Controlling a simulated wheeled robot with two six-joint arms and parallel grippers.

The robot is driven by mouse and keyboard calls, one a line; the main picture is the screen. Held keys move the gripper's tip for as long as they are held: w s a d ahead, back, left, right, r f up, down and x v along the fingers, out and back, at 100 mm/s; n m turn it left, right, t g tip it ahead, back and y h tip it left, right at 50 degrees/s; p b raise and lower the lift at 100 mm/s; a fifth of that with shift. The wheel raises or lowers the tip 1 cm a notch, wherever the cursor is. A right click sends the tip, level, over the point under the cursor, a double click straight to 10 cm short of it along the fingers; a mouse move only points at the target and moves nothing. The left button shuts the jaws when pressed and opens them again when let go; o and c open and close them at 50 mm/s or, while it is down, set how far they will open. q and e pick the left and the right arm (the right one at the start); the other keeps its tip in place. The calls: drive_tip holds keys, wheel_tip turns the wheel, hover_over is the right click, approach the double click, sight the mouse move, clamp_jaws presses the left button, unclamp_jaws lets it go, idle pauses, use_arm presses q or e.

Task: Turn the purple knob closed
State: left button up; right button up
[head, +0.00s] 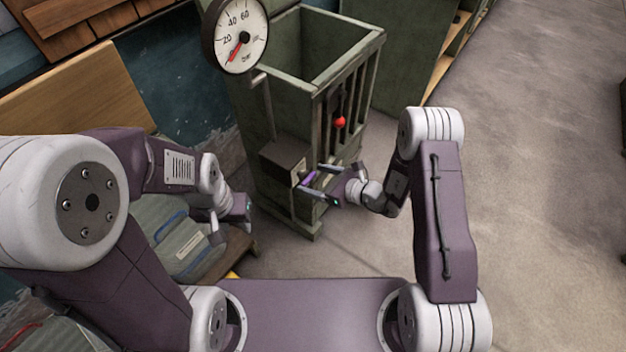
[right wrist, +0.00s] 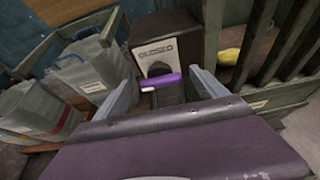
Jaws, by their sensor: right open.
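The purple knob (head: 307,179) is a short bar on the front of a dark box (head: 285,158) on the green slatted stand. In the right wrist view the knob (right wrist: 161,81) lies nearly level, with a pale left end, below a light plate (right wrist: 154,50) whose lettering looks like "CLOSED". My right gripper (head: 310,178) is open, its fingers on either side of the knob with gaps showing; it also shows in the right wrist view (right wrist: 160,78). I cannot tell whether the fingertips reach past the bar. My left gripper (head: 238,213) hangs low at the left, its jaws unclear.
A round gauge (head: 240,40) with a red needle stands above the box. A red ball (head: 340,122) sits on the slatted side of the green stand (head: 330,90). Grey bags (head: 180,235) rest on a low wooden support at the left. The floor (head: 540,180) at right is clear.

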drive_tip(key=shift+w+a+f, duration=0.15)
drive_tip(key=shift+w+a, duration=0.1)
drive_tip(key=shift+a, duration=0.1)
drive_tip(key=c, duration=1.4)
